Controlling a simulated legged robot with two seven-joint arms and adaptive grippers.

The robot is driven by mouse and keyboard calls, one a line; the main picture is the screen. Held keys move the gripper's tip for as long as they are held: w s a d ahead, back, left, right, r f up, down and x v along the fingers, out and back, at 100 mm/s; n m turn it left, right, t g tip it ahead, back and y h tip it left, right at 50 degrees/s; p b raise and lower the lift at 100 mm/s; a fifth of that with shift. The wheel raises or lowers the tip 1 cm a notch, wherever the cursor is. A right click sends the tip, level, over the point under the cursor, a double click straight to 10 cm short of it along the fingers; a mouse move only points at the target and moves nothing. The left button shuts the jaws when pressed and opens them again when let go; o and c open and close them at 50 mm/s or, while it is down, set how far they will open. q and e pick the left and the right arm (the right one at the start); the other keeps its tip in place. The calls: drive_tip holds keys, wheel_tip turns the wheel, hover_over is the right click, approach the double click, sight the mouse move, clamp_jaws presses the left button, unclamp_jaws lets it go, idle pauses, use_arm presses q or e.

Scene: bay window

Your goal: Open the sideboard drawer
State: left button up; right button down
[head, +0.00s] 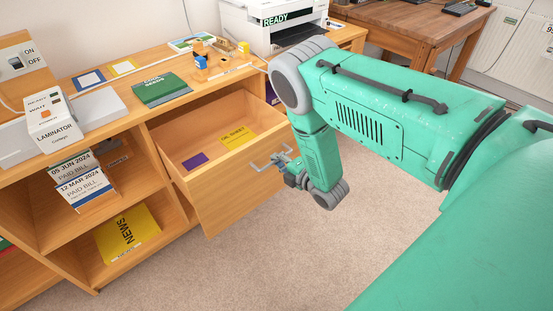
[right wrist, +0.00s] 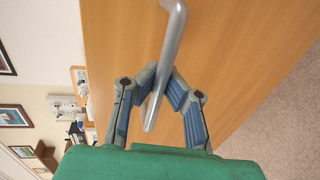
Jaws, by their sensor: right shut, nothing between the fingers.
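The sideboard drawer (head: 240,192) is pulled well out of the wooden sideboard (head: 85,249) in the head view. Inside it lie a yellow card (head: 237,137) and a purple card (head: 195,161). Its grey bar handle (head: 262,165) is on the drawer front; the bar also crosses the right wrist view (right wrist: 166,60). My right gripper (head: 284,163) is at the right end of the handle. In the wrist view its fingers (right wrist: 163,72) are shut, with the bar passing across between their links; whether they touch it is unclear. My left gripper is out of view.
Open shelves on the left hold papers and a yellow NEWS envelope (head: 127,232). Carpet (head: 280,260) before the drawer is clear.

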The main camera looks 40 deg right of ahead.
drive_tip(key=c, duration=1.6)
unclamp_jaws()
drive_tip(key=shift+s+a+f, duration=0.1)
drive_tip(key=shift+a+f, duration=0.05)
drive_tip(key=shift+f, duration=0.1)
drive_tip(key=shift+r, duration=0.1)
drive_tip(key=v, duration=1.1)
drive_tip(key=shift+s, duration=0.4)
drive_tip(key=s+a+f+m+g+h, duration=0.1)
drive_tip(key=s+a+f+m+g, duration=0.45)
drive_tip(key=s+m+g, duration=0.4)
drive_tip(key=s+a+m+g, duration=0.5)
drive_tip(key=s+m, duration=0.4)
drive_tip(key=s, duration=0.3)
drive_tip(key=shift+r, duration=0.45)
